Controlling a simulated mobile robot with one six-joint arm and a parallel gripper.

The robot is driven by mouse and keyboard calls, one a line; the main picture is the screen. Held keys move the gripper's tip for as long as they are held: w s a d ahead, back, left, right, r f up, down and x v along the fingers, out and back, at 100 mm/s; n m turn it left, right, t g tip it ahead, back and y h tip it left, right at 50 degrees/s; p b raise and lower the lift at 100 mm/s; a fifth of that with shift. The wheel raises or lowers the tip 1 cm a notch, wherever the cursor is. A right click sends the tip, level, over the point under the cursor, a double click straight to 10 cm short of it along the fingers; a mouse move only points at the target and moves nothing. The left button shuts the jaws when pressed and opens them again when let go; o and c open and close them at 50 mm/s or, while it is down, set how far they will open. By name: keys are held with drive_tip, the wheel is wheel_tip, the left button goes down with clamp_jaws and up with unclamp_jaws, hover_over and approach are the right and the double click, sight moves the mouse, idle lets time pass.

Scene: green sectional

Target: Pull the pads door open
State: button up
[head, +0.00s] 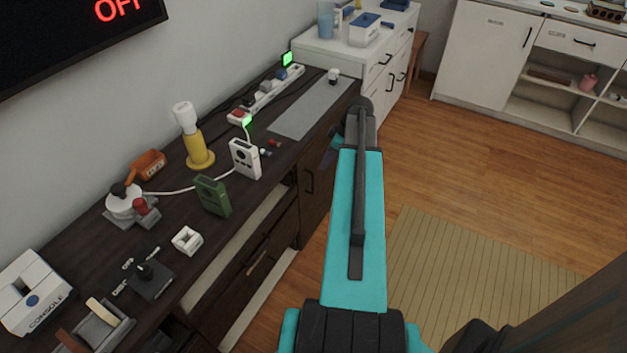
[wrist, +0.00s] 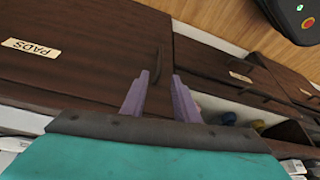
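The pads door (wrist: 85,55) is dark brown wood with a cream "PADS" label, and it looks shut in the wrist view. Its dark bar handle (wrist: 159,58) is near the door's right edge. My gripper (wrist: 161,76) has two purple fingers, spread apart with a gap between them. The handle's lower end appears in line with that gap, close to the left fingertip; I cannot tell whether they touch. In the head view, a dark door with a handle (head: 309,182) shows at the far end of the desk front. My arm hides most of my gripper there.
A dark desk (head: 95,235) holds a yellow-based lamp (head: 197,150), a green box (head: 212,196) and a power strip (head: 265,93). An open shelf with small round items (wrist: 229,118) is beside the door. Wooden floor (head: 450,150) and a striped rug (head: 460,260) lie to the right.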

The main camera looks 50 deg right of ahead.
drive_tip(key=p, duration=0.2)
hover_over(313, 192)
drive_tip(key=shift+w+d+f, duration=0.1)
drive_tip(key=shift+d+f, duration=0.05)
drive_tip(key=shift+f, duration=2.9)
drive_tip(key=shift+w+d+f, duration=0.1)
drive_tip(key=shift+f, duration=2.9)
drive_tip(key=shift+c, duration=0.3)
clamp_jaws()
drive_tip(key=shift+a, duration=0.15)
drive_tip(key=shift+s+b, duration=0.15)
drive_tip(key=shift+b, duration=0.15)
